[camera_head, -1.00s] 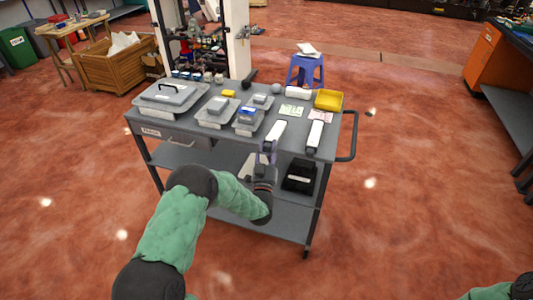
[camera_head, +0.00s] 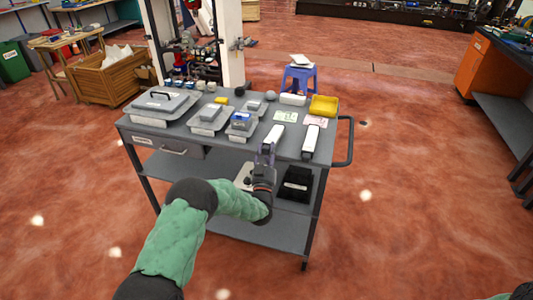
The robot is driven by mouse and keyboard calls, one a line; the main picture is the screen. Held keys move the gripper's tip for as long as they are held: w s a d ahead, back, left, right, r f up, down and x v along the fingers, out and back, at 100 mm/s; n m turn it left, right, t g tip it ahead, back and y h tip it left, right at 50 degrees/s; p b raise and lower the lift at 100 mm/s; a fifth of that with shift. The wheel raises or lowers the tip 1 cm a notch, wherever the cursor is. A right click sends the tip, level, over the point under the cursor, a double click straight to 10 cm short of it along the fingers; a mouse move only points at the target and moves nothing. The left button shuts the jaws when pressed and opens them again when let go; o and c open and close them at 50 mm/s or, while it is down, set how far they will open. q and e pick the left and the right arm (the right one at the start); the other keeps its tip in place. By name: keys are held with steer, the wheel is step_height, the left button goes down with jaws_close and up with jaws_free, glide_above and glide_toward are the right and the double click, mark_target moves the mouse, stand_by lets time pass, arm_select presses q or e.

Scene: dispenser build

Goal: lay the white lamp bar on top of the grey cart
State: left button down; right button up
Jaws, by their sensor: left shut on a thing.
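The grey cart (camera_head: 228,146) stands in front of me, with a top and a lower shelf. My left gripper (camera_head: 266,152) is at the cart's front edge, shut on the near end of a white lamp bar (camera_head: 274,136). That bar points away from me over the right part of the top; I cannot tell if it touches the surface. A second white bar (camera_head: 311,138) lies on the top to its right, apart from it.
On the cart top are lidded grey bins (camera_head: 165,104), a yellow tray (camera_head: 323,106), a white box (camera_head: 292,99) and paper cards (camera_head: 285,116). A black bin (camera_head: 297,184) is on the lower shelf. A push handle (camera_head: 346,142) sticks out right. A blue stool (camera_head: 299,77) stands behind.

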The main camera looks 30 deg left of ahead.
arm_select(q)
steer(key=shift+r, duration=0.1)
steer(key=shift+c, duration=1.9)
jaws_free()
steer(key=shift+s, duration=0.15)
steer(key=s+d+p, duration=0.1)
steer(key=s+d, duration=0.1)
steer(key=s, duration=0.6)
steer(key=shift+s, duration=0.3)
steer(key=shift+d, duration=0.1)
